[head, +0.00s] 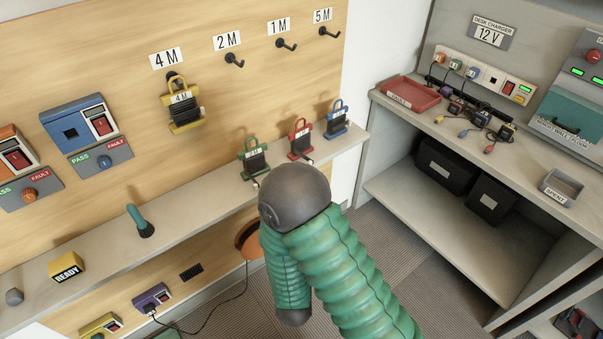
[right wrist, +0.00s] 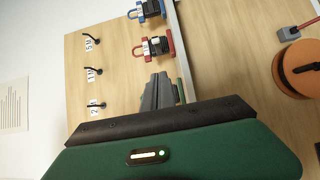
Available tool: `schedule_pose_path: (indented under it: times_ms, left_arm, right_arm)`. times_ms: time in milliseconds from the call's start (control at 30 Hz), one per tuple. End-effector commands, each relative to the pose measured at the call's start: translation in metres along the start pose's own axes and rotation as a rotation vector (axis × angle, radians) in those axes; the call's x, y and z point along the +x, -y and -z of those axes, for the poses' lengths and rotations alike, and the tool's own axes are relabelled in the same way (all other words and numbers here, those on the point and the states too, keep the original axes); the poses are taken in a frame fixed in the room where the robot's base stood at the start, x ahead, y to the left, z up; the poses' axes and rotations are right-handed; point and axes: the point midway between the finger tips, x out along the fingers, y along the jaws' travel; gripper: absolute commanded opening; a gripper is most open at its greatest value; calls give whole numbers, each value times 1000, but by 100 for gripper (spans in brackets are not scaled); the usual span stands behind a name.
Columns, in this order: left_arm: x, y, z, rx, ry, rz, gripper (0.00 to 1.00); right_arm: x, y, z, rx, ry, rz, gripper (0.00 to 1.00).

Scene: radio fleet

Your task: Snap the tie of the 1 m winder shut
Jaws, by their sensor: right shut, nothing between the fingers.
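Three winders stand on the ledge in the head view: green (head: 254,157), red (head: 300,138) and blue (head: 336,120). Their length labels are too small to read, so I cannot tell which is the 1 m one. The state of their ties is also too small to tell. The right wrist view shows the red winder (right wrist: 157,47) and blue winder (right wrist: 148,10). My right gripper (right wrist: 160,92) is shut and empty, just beside the red winder, with a sliver of green behind its fingers. In the head view my right arm hides its fingers. My left gripper is out of view.
A yellow winder (head: 184,112) hangs under the 4 M sign. The 2 M (head: 235,61), 1 M (head: 286,44) and 5 M (head: 329,32) hooks are empty. A teal-handled brush (head: 139,221) and the yellow READY block (head: 66,266) are on the ledge. An orange round thing (right wrist: 300,68) is below it.

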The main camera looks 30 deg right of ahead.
Motion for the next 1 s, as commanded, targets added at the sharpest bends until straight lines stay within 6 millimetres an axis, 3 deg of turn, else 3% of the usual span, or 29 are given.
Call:
schedule_pose_path:
  times_ms: [167,400,467,733,1000]
  left_arm:
    - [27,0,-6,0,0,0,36]
    - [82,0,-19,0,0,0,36]
    - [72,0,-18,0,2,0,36]
    - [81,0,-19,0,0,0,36]
    - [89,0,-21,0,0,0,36]
  right_arm:
    - [9,9,0,8,6,-2,0]
    - [26,11,0,7,1,-7,0]
    - [40,2,-1,5,5,-2,0]
    - [99,2,-1,4,3,-2,0]
    - [126,1,-26,2,0,1,0]
